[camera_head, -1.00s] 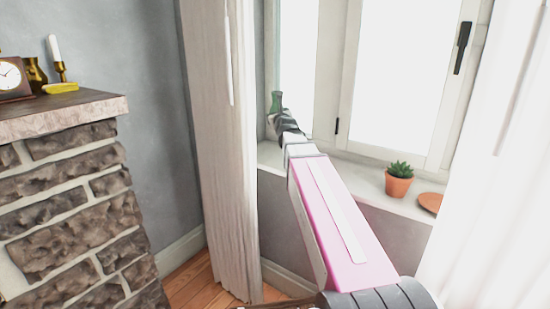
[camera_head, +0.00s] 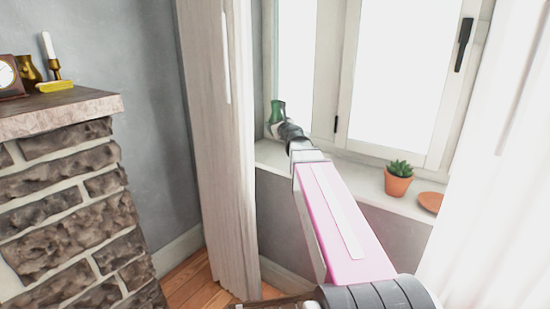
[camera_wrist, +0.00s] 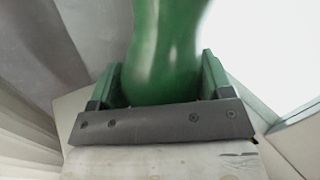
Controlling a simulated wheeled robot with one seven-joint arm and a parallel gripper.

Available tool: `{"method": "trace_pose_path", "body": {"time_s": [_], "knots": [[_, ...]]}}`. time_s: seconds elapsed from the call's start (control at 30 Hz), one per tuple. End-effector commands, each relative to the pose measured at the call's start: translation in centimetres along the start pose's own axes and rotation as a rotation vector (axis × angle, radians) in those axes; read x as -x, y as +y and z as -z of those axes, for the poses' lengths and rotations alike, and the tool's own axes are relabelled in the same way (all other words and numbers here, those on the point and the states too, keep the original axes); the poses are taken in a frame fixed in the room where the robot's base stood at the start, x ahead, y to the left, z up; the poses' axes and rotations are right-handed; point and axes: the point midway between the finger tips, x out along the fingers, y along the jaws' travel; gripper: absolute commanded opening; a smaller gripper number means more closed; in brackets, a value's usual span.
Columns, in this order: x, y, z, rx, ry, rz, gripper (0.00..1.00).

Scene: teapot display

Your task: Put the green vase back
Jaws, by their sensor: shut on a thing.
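The green vase (camera_head: 278,110) shows in the head view at the far end of my arm, near the left end of the windowsill and by the window frame. In the wrist view the vase (camera_wrist: 165,50) fills the upper middle, between the two fingers. My gripper (camera_head: 277,126) is shut on the vase, with one finger on each side of it in the wrist view (camera_wrist: 160,85). The vase looks upright in the head view. Its base is partly hidden by my gripper, so I cannot tell whether it touches the sill.
The pale windowsill (camera_head: 350,185) runs under the window. A potted succulent (camera_head: 398,180) and a terracotta saucer (camera_head: 431,202) stand on its right part. A curtain (camera_head: 215,150) hangs left of the vase. A stone mantel (camera_head: 60,110) with a candlestick (camera_head: 54,72) is farther left.

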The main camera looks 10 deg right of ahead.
Motion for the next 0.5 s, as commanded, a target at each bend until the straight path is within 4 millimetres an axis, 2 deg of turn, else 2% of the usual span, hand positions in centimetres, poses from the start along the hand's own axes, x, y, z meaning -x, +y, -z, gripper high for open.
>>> {"method": "trace_pose_path", "body": {"time_s": [0.1,0.27,0.5], "knots": [[0.4,0.4,0.8,-0.002,-0.024,-0.085,0.35],[0.9,1.2,1.0,-0.001,-0.062,-0.215,0.35],[2.2,2.0,0.0,0.000,-0.127,-0.447,0.35]]}}
